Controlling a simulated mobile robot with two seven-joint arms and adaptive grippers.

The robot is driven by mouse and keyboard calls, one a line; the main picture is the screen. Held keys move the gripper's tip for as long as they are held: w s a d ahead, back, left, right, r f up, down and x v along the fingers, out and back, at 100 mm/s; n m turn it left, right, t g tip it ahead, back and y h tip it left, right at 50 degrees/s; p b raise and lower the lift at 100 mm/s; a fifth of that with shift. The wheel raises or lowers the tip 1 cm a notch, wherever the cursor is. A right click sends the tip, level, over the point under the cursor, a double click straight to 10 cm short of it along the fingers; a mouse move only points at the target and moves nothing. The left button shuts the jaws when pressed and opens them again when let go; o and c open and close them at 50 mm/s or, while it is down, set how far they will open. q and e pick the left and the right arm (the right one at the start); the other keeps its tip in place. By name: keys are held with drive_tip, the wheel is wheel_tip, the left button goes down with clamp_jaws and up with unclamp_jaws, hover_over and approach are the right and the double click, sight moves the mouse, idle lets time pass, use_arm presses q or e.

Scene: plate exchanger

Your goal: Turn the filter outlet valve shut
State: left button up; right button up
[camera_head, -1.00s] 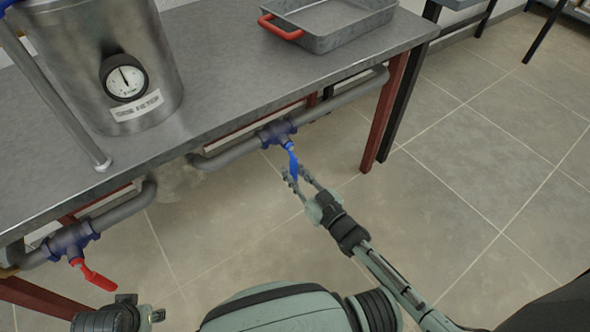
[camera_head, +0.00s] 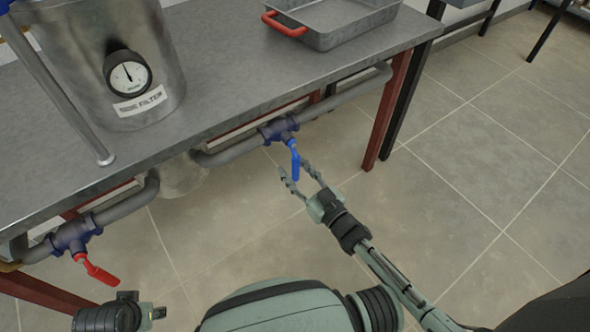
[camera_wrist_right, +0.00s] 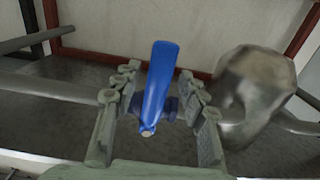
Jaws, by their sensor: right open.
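A blue valve handle (camera_head: 294,160) hangs from a dark blue valve body (camera_head: 277,130) on the grey pipe under the table's front edge. My right gripper (camera_head: 300,177) is open, its fingers on either side of the handle. In the right wrist view the blue handle (camera_wrist_right: 156,88) stands between the two open fingers (camera_wrist_right: 155,115), with a visible gap on each side. A second valve with a red handle (camera_head: 97,270) is on the pipe at the lower left. The filter (camera_head: 110,60) is a metal cylinder with a gauge and a "FILTER" label. No label shows on either valve.
A metal tray (camera_head: 335,38) with a red handle sits on the grey table (camera_head: 215,112). A red table leg (camera_head: 395,105) stands right of the blue valve. The tiled floor (camera_head: 480,170) at right is clear. Part of my left arm shows at the bottom left.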

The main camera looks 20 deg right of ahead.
drive_tip(key=v, duration=1.2)
